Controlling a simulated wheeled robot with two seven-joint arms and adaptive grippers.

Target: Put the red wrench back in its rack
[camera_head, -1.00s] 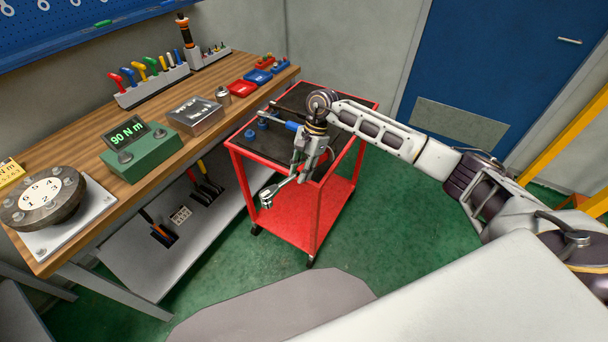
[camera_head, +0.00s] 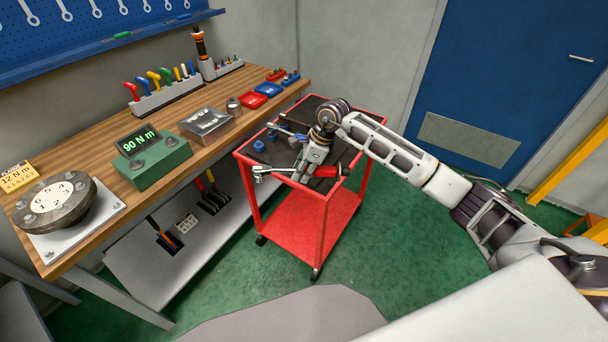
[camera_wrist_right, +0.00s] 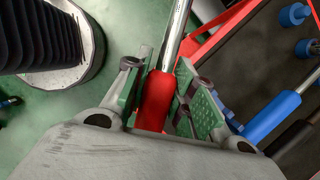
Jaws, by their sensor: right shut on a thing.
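The red wrench has a red handle (camera_head: 328,171) and a shiny metal shaft with a ratchet head. In the head view it lies roughly level across the cart's near edge, head to the left; I cannot tell its height above the edge. My right gripper (camera_wrist_right: 160,95) is shut around the red handle in the wrist view. It also shows in the head view (camera_head: 310,168). On the cart top, blue posts (camera_head: 259,146) stand near a blue-handled wrench (camera_wrist_right: 270,118); I cannot tell for certain which support is the red wrench's rack. My left gripper is out of view.
The red cart (camera_head: 322,220) has a dark top, partly hidden by my right arm. The wooden workbench (camera_head: 222,140) at left bears a torque display (camera_head: 150,160), a steel box and coloured hex keys. Handled tools stand in the shelf (camera_head: 165,265) below. Green floor is clear right of the cart.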

